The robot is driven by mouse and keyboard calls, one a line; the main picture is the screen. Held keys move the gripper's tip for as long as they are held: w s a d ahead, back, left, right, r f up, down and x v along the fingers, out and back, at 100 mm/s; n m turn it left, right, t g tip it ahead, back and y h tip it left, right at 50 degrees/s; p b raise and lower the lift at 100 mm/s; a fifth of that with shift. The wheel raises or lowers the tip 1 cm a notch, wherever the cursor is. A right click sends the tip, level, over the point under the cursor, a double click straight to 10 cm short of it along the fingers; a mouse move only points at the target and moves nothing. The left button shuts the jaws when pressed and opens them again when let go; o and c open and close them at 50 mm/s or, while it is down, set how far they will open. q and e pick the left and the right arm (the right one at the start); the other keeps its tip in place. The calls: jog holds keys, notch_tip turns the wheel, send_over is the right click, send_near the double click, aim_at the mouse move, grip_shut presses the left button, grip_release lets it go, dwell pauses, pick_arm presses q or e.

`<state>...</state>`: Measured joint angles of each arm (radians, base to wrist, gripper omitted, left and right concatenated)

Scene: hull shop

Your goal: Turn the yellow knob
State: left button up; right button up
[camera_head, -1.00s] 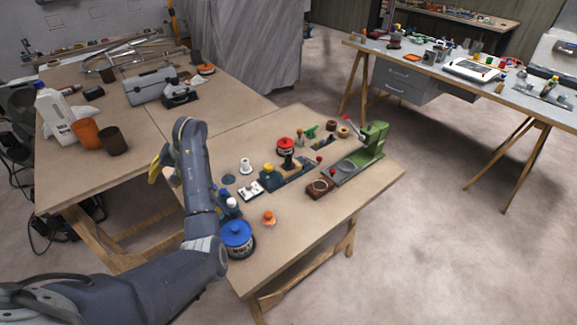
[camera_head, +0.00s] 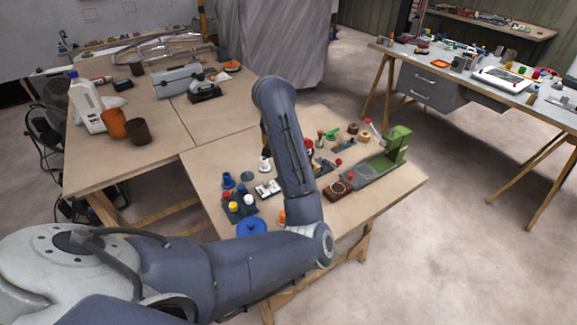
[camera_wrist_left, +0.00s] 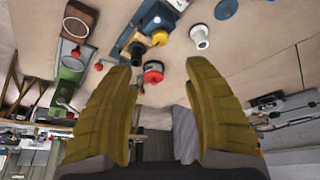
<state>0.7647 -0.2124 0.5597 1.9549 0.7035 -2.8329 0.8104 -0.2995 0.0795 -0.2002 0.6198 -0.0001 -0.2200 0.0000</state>
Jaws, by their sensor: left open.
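The yellow knob (camera_wrist_left: 159,38) sits on a dark blue base (camera_wrist_left: 137,36) in the left wrist view, beyond the fingertips and between them in the picture. In the head view my left arm (camera_head: 290,150) reaches over the front table and hides the yellow knob and most of the gripper. My right gripper is not in view.
The front table (camera_head: 370,205) also holds a green press (camera_head: 396,147), a brown-framed dish (camera_head: 339,188), a rack of coloured caps (camera_head: 238,207), a white spool (camera_head: 265,164) and a blue-lidded pot (camera_head: 251,227). The front right of the tabletop is clear.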

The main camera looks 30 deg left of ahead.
pick_arm(q)
jog(key=x, duration=1.4)
jog(key=shift+f, duration=0.4)
jog(key=shift+c, duration=0.3)
grip_shut()
